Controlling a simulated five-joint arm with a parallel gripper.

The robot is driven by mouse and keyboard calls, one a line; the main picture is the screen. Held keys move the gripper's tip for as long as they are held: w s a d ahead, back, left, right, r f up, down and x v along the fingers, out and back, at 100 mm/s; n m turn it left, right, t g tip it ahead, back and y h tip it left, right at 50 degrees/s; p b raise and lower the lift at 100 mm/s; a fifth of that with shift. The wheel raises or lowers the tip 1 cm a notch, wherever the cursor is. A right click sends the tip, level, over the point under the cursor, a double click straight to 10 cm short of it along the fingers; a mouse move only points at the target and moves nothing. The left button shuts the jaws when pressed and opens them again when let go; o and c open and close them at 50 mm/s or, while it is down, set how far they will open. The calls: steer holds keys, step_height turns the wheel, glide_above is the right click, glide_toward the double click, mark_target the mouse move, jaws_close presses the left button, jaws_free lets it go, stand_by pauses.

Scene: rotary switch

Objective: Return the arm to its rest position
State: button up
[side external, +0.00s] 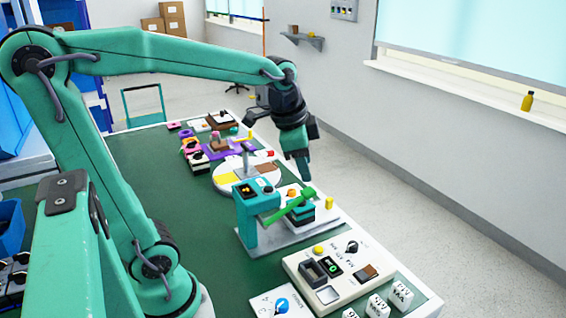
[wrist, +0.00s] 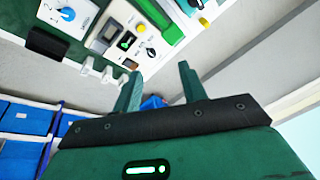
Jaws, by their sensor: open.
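My gripper (side external: 302,172) hangs from my outstretched arm, fingers pointing down, above the far part of the green table (side external: 150,160). In the wrist view my gripper (wrist: 157,80) shows two green fingers spread apart with nothing between them. A cream control panel (side external: 340,272) with a black rotary knob (side external: 352,247) sits near the table's right edge, apart from my gripper. A white plate with a blue rotary knob (side external: 281,305) lies at the near edge. Both the black knob (wrist: 151,52) and the blue knob (wrist: 66,13) also show in the wrist view.
A teal stand with a green lever (side external: 290,208) rises below and near my gripper. A round white turntable (side external: 225,180) and several small coloured fixtures stand farther back. White switch blocks (side external: 401,294) line the near right edge. Open floor and a wall lie to the right.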

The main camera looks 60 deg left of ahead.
steer(key=s+d+f+n+t, duration=0.1)
steer(key=s+d+n, duration=0.2)
steer(key=s+n, duration=0.3)
steer(key=shift+s+d+f+t, duration=0.15)
steer(key=shift+s+t, duration=0.25)
steer(key=shift+s, duration=1.85)
